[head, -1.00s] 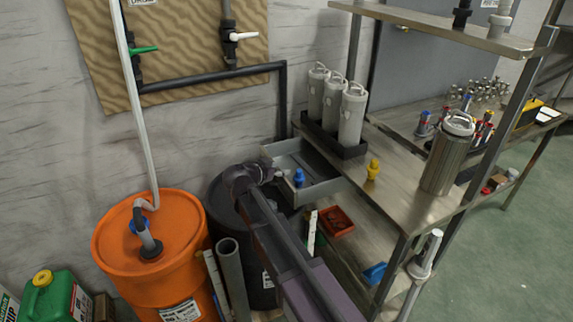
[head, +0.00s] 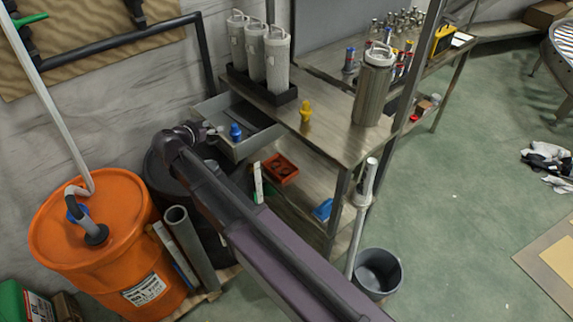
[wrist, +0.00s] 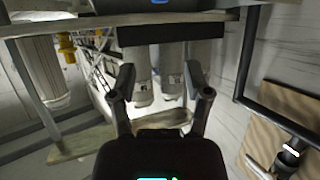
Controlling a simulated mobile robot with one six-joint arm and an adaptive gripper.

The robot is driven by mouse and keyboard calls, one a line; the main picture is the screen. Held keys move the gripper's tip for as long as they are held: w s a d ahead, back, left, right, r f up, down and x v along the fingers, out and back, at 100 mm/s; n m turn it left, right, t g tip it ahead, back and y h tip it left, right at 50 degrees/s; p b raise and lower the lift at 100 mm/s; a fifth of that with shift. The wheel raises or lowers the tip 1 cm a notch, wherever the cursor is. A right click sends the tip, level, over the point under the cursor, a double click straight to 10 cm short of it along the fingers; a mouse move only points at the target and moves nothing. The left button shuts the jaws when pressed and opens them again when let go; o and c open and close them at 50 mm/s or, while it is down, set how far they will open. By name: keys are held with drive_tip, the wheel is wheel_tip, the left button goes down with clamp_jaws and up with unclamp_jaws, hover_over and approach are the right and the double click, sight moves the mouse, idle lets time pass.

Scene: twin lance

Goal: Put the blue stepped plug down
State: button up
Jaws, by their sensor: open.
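The blue stepped plug (head: 235,131) stands upright in the grey drawer (head: 246,151), which is pulled out below the shelf top. In the wrist view only a blue sliver (wrist: 160,2) shows at the top edge, probably this plug. My gripper (head: 213,130) is just left of the plug in the head view, small and partly hidden by my own wrist. In the wrist view my gripper (wrist: 160,80) has its two fingers apart, with nothing held between them.
A yellow plug (head: 305,112) stands on the steel bench top, right of the drawer. Several grey canisters (head: 279,52) stand in a black rack behind. A steel flask (head: 373,87), red bin (head: 281,170), orange drum (head: 95,235) and grey bucket (head: 378,272) are nearby.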

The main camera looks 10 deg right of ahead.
drive_tip(key=s+d+f+n+g+y, duration=0.1)
drive_tip(key=s+d+f+g, duration=0.3)
drive_tip(key=d, duration=0.6)
drive_tip(key=s+d+f+n+g+y, duration=0.1)
drive_tip(key=s+d+f+g, duration=0.25)
drive_tip(key=d, duration=0.75)
drive_tip(key=s+d+f+n+g+y, duration=0.4)
drive_tip(key=s+d, duration=0.5)
drive_tip(key=s, duration=0.3)
drive_tip(key=shift+s+d+n+y, duration=0.15)
drive_tip(key=shift+d+n+y, duration=0.2)
drive_tip(key=shift+y, duration=0.35)
